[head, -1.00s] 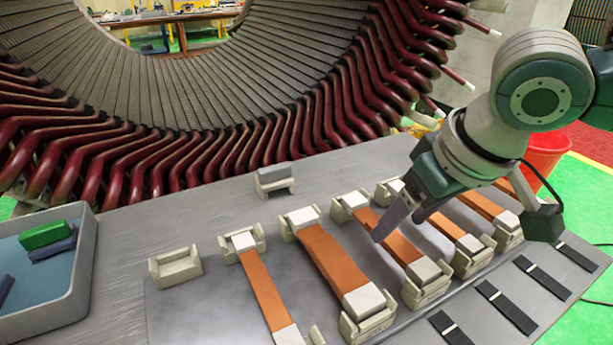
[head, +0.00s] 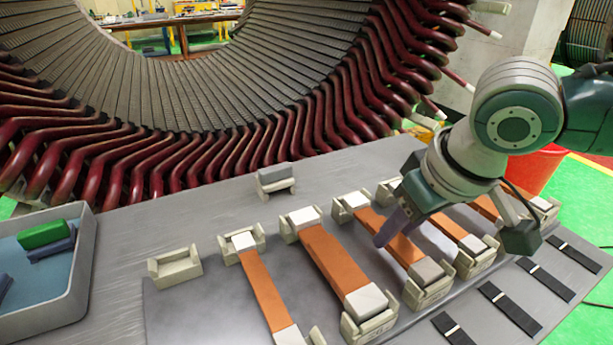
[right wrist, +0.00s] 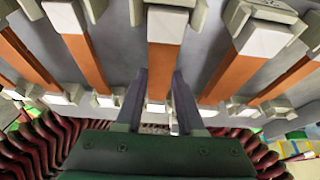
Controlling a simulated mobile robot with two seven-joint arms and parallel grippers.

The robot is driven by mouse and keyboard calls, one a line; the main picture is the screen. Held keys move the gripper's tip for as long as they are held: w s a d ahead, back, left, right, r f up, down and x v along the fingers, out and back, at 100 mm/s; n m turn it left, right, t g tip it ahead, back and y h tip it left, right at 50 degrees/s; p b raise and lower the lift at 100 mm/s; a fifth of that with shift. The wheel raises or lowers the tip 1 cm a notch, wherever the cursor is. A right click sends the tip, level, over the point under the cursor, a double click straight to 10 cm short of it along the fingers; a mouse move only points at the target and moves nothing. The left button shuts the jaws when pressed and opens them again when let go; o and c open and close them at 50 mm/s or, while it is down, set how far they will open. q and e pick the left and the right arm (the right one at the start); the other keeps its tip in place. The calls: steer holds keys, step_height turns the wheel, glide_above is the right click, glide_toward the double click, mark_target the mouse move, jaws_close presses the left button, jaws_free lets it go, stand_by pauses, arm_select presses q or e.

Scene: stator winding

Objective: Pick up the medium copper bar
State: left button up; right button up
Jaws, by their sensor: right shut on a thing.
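The medium copper bar (head: 404,249) is orange with pale end blocks and rests on two beige holders, just right of the widest bar. My right gripper (head: 393,234) is down at the bar's middle in the head view, shut on it, with the near finger along its left side. In the right wrist view the two dark fingers (right wrist: 158,105) flank the bar (right wrist: 161,65), one on each side. The bar still sits in its holders. The far finger is mostly hidden in the head view. My left gripper is not in view.
A wider copper bar (head: 330,258) and a narrow one (head: 264,290) lie to the left; more bars (head: 450,226) lie close on the right. A blue-lined tray (head: 88,262) stands at far left. The stator (head: 190,150) rises behind the table. Black straps (head: 508,307) lie at front right.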

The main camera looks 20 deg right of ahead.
jaws_close()
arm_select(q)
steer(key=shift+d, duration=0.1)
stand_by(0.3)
arm_select(e)
steer(key=shift+r, duration=0.15)
stand_by(0.4)
